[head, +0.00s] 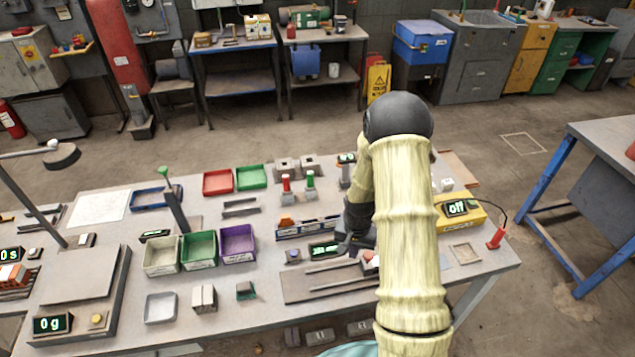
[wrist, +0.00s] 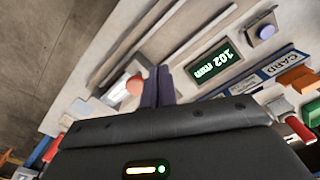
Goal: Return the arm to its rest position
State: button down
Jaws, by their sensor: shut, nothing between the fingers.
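My arm (head: 405,210), in pale ribbed covering with a dark joint at its top, rises in front of the workbench and bends down to the bench's right half. My gripper (head: 362,241) is low over the bench, partly hidden behind the arm in the head view. In the wrist view its dark fingers (wrist: 157,86) are together with nothing between them. They are close to a measuring rail (wrist: 175,40) with a red-tipped part (wrist: 133,87) and a green display (wrist: 212,62) reading 102 mm. Contact with the rail cannot be told.
The workbench (head: 105,255) carries a scale (head: 70,280), white, green (head: 198,250) and purple (head: 238,243) bins, and red and green trays. A yellow device (head: 462,214) sits right of my arm. A blue-legged table (head: 590,170) stands farther right.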

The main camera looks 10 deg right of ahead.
jog(key=s+a+r+n+t+b, duration=0.1)
jog(key=s+a+r+n, duration=0.2)
jog(key=s+r, duration=0.4)
jog(key=s+a+r+n+t+b, duration=0.1)
jog(key=s+a+r+n+b, duration=0.1)
jog(key=s+r, duration=0.5)
notch_tip(320, 180, up, 5)
jog(key=a+n, duration=0.1)
jog(key=a, duration=0.1)
jog(key=shift+s+a+r+t, duration=0.15)
jog(key=shift+s+a+t, duration=0.05)
jog(key=shift+a+t, duration=0.1)
